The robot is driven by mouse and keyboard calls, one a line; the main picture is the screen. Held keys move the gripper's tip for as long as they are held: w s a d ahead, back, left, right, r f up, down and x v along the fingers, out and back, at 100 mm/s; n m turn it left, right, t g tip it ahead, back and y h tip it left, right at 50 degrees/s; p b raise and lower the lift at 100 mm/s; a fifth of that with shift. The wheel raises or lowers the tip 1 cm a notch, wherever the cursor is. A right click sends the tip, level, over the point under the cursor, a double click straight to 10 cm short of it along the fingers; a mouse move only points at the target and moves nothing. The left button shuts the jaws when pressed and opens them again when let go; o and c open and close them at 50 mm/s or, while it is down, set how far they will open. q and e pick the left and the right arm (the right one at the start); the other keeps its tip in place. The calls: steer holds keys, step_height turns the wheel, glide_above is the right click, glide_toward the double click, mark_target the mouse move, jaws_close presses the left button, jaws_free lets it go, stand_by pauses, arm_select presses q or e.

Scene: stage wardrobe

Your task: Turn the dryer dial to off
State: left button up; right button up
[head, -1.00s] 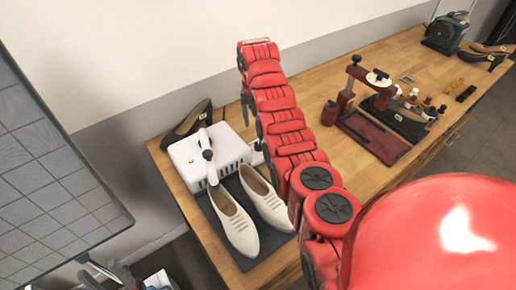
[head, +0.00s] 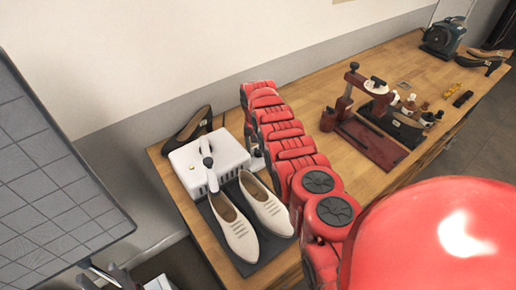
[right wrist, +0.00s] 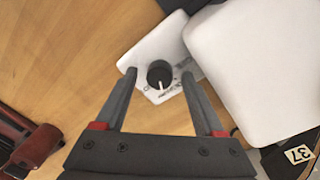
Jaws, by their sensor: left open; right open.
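The dryer is a white box (head: 205,158) at the near left end of the bench, with a small amber spot on top. Its black round dial (right wrist: 160,74) sits on a white side panel in the right wrist view; its white pointer line points toward the picture's bottom. Small marks beside it are too small to read. My right gripper (right wrist: 158,72) is open, with its fingers on either side of the dial; contact cannot be told. My red right arm hides it in the head view. Dark finger shapes at the bottom left look like my open left gripper (head: 108,278).
White shoes (head: 240,228) stand on a dark mat before the dryer, and a dark shoe (head: 187,130) lies behind it. A red press (head: 368,120) stands right of my arm on the wooden bench (head: 305,80). A grey gridded board (head: 50,170) fills the left.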

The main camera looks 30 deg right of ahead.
jaws_close()
